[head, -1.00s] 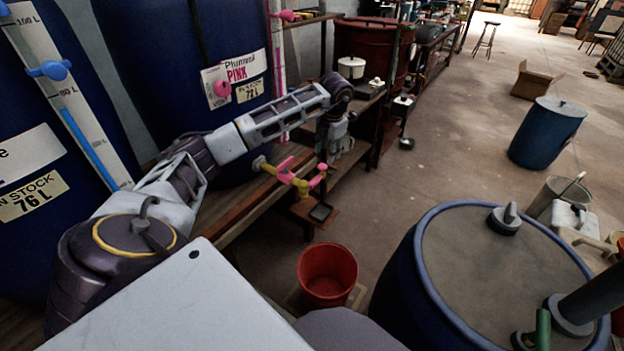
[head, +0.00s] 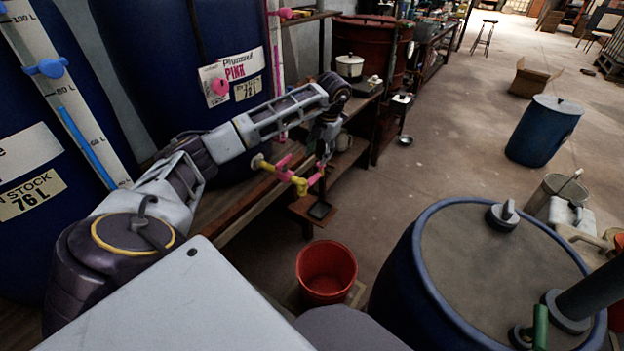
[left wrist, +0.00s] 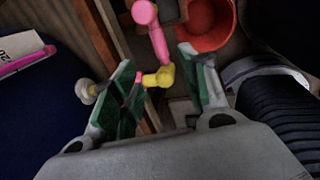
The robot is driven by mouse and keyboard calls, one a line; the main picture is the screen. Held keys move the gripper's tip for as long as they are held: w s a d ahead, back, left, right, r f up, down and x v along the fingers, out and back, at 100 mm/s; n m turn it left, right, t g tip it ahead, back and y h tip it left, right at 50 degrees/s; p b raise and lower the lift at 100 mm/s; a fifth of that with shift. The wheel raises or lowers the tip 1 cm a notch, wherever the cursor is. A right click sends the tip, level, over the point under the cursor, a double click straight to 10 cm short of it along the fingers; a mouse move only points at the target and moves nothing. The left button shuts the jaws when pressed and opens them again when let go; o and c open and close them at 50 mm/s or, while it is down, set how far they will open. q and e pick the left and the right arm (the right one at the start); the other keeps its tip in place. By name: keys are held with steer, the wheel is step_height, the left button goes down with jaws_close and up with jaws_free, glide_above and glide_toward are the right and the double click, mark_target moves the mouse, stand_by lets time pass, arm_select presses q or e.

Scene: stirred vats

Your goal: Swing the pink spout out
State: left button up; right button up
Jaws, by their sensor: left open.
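The pink spout (head: 283,164) with its yellow pipe (head: 299,184) sticks out from the low front of the blue vat labelled PINK (head: 132,70). My left gripper (head: 322,163) is at the spout's outer end, pointing down. In the left wrist view the left gripper (left wrist: 163,72) is open. Whether a finger touches the spout I cannot tell. My right gripper is not in view.
A red bucket (head: 325,272) stands on the floor below, right of the spout. A small dark tray (head: 319,210) sits under the spout on a wooden stand. A large blue drum (head: 420,290) fills the front right. The wooden shelf edge (head: 245,205) runs beneath my left arm.

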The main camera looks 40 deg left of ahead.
mark_target(312, 179)
arm_select(q)
steer(key=f, duration=0.4)
steer(key=a+f+b, duration=0.1)
steer(key=f, duration=0.3)
steer(key=a+f, duration=0.1)
steer(key=f, duration=0.3)
steer(key=shift+s+a+b, duration=0.15)
steer(key=shift+a+b, duration=0.05)
steer(key=shift+b, duration=0.2)
steer(key=shift+f, duration=0.2)
steer(key=shift+a+f, duration=0.1)
steer(key=shift+f, duration=0.25)
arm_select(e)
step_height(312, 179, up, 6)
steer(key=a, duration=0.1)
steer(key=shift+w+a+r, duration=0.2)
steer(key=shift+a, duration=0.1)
